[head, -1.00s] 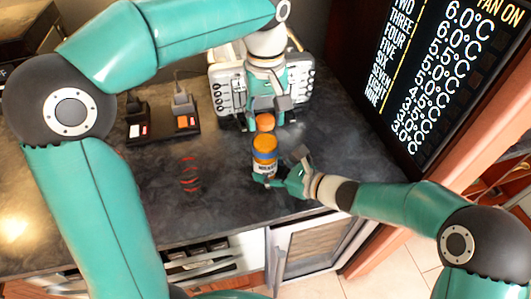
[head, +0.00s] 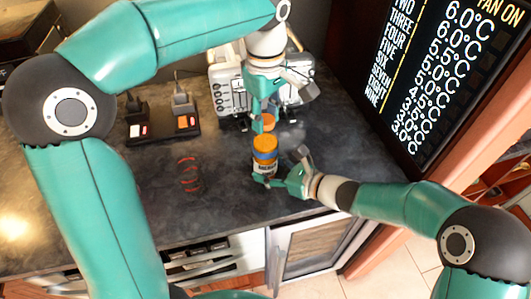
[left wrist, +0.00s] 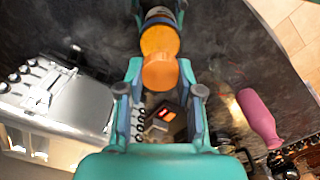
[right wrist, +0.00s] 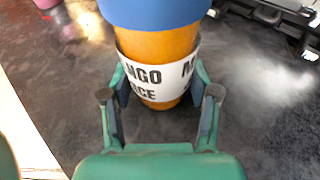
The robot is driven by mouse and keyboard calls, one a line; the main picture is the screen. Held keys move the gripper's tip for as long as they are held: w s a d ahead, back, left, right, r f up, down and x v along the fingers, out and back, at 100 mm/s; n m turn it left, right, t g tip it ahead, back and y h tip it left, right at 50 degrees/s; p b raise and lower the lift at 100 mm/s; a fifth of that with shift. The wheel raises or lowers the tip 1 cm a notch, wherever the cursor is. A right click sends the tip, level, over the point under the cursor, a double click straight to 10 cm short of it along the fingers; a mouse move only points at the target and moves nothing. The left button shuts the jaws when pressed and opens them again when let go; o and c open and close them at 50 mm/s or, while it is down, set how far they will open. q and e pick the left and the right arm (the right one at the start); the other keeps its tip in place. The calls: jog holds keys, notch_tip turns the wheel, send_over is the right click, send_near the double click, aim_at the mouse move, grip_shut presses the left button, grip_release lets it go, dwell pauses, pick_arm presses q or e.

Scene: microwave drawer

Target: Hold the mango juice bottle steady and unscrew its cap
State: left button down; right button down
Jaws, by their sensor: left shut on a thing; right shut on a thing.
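The mango juice bottle (head: 265,157) stands upright at the counter's front, with an orange top, a blue band and a white label. My right gripper (head: 268,180) is shut around its lower body, and the label shows between the fingers in the right wrist view (right wrist: 160,78). My left gripper (head: 267,122) is shut on a round orange cap (head: 268,121) just behind and above the bottle. In the left wrist view the cap (left wrist: 160,71) sits between the fingertips, overlapping the bottle's orange top (left wrist: 159,39). The cap looks apart from the bottle in the head view.
A white appliance with knobs (head: 222,88) stands behind my left gripper. A power strip (head: 160,131) with plugs lies to the left. Reddish arc marks (head: 189,174) show on the dark counter (head: 225,165). A dark display panel (head: 425,75) stands at the right.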

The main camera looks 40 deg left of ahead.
pick_arm(q)
jog(key=n, duration=0.7)
jog(key=shift+w+r, duration=0.1)
jog(key=shift+r, duration=0.1)
dwell(0.7)
jog(key=c, duration=0.8)
grip_release()
jog(key=shift+r, duration=2.45)
